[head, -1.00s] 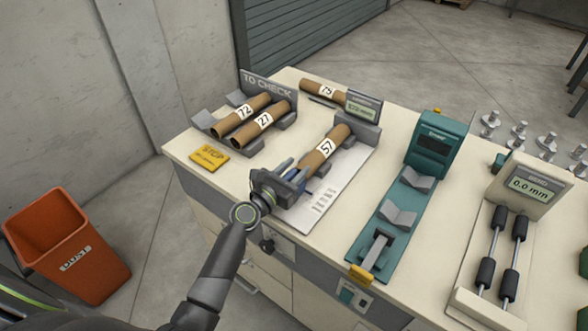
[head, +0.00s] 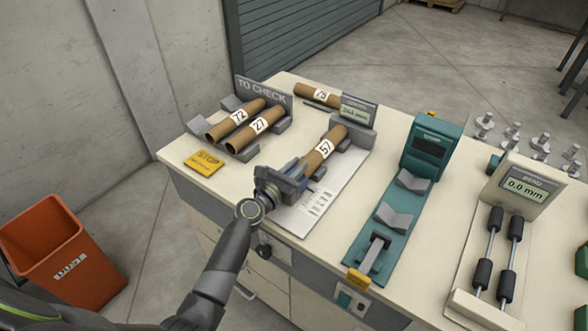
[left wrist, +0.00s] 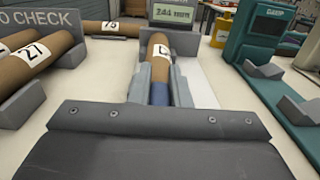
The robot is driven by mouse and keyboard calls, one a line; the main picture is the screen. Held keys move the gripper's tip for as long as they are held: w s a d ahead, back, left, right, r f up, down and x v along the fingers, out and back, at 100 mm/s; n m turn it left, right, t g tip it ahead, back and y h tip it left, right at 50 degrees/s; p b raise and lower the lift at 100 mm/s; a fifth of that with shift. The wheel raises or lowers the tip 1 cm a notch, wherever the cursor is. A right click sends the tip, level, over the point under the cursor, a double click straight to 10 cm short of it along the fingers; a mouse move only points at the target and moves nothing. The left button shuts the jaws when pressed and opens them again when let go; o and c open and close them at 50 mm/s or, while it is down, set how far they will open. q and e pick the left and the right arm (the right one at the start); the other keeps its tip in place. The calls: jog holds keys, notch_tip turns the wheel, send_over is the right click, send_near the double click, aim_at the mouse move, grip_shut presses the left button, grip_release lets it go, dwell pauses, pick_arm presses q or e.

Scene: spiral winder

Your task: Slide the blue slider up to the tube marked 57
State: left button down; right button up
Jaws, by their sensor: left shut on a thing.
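The tube marked 57 (head: 326,149) lies in a grey cradle on a white measuring plate (head: 303,222), its far end near a small display. In the left wrist view the tube (left wrist: 158,45) points away from me, straight ahead. My left gripper (head: 296,182) is at the tube's near end, shut on the blue slider. The slider's blue face (left wrist: 160,93) shows between my fingers in the left wrist view, right at the tube's near end. I cannot tell whether they touch. Most of the slider is hidden by the gripper. My right gripper is not in view.
Tubes 72 (head: 236,117) and 27 (head: 258,127) lie on the "TO CHECK" rack at left. A yellow stop card (head: 203,162) is at the left edge. A teal device (head: 384,220) and a roller gauge (head: 497,250) stand right.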

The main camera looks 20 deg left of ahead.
pick_arm(q)
jog(key=c, duration=1.4)
grip_release()
jog(key=shift+w, duration=0.1)
jog(key=shift+o, duration=0.2)
jog(key=v, duration=1.7)
jog(key=shift+s+b, duration=0.2)
jog(key=shift+b, duration=0.2)
